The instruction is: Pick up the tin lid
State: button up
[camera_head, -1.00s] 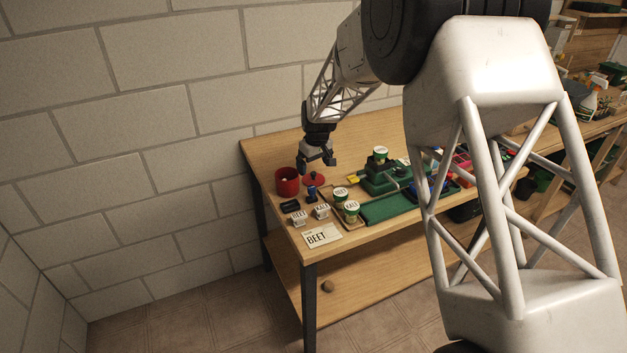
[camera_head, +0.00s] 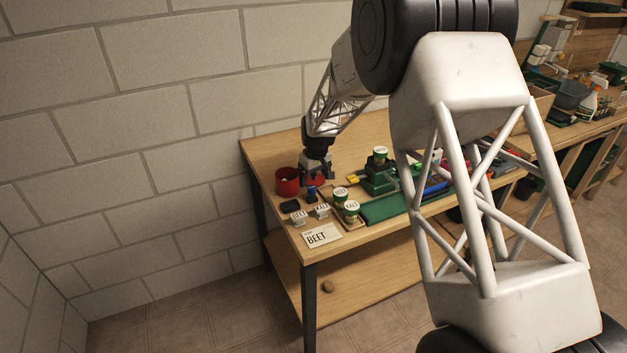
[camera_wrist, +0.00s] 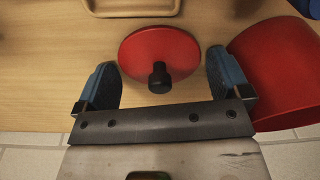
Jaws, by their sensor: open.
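The tin lid is a red disc with a black knob. In the wrist view the lid (camera_wrist: 150,48) lies on the wooden table, knob up, between and just beyond my two blue-padded fingers. My gripper (camera_wrist: 166,85) is open and empty, with the knob between the fingertips in the picture. In the head view my gripper (camera_head: 318,178) is low over the table, in front of the lid (camera_head: 319,183), which is partly hidden by it. The red tin (camera_head: 287,182) stands just left of the lid; in the wrist view the tin (camera_wrist: 272,75) is close beside one finger.
Small seed pots (camera_head: 340,194) and a green tray (camera_head: 385,208) stand to the right. A BEET card (camera_head: 322,236) and small label blocks (camera_head: 299,217) lie toward the table's front. A wooden tray (camera_wrist: 132,14) edges the wrist view's top. The table's back left is clear.

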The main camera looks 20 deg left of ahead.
jog(key=c, duration=0.7)
jog(key=shift+r, duration=5)
jog(key=s+a+r, duration=0.1)
jog(key=s+a, duration=0.1)
jog(key=s+a+r, duration=0.1)
jog(key=s+a, duration=0.1)
jog(key=s, duration=0.1)
jog(key=s+a+r, duration=0.2)
jog(key=shift+s, duration=0.4)
